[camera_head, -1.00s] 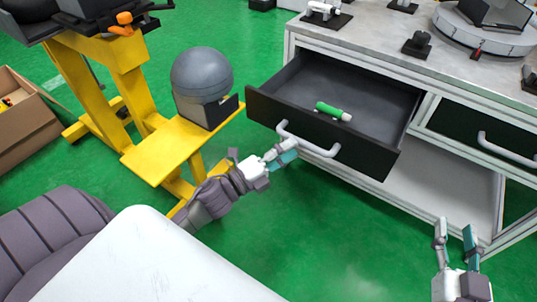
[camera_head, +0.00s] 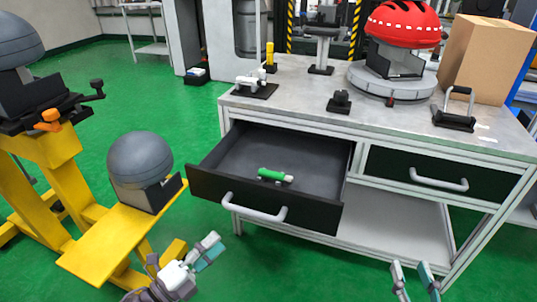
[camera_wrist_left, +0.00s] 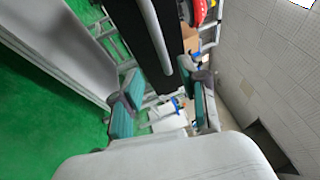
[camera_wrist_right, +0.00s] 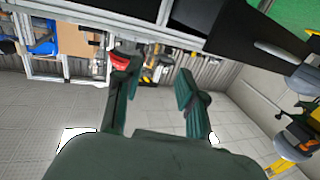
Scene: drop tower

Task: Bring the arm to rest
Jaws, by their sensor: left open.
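My left gripper (camera_head: 207,250) is at the lower middle of the head view, in front of and below the open drawer (camera_head: 205,187), apart from its handle (camera_head: 252,208). Its fingers are spread and empty; they also show in the left wrist view (camera_wrist_left: 165,105). My right gripper (camera_head: 413,277) is at the bottom right of the head view, in front of the bench's lower shelf. Its fingers are apart with nothing between them, as the right wrist view (camera_wrist_right: 155,90) shows. A green cylinder with a pale end (camera_head: 272,175) lies inside the drawer.
The workbench (camera_head: 300,97) carries a red helmet (camera_head: 403,22) on a turntable, a cardboard box (camera_head: 485,60) and small fixtures. A yellow stand (camera_head: 105,235) with a grey dome-topped headform (camera_head: 140,165) stands at the left. Green floor lies clear between stand and bench.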

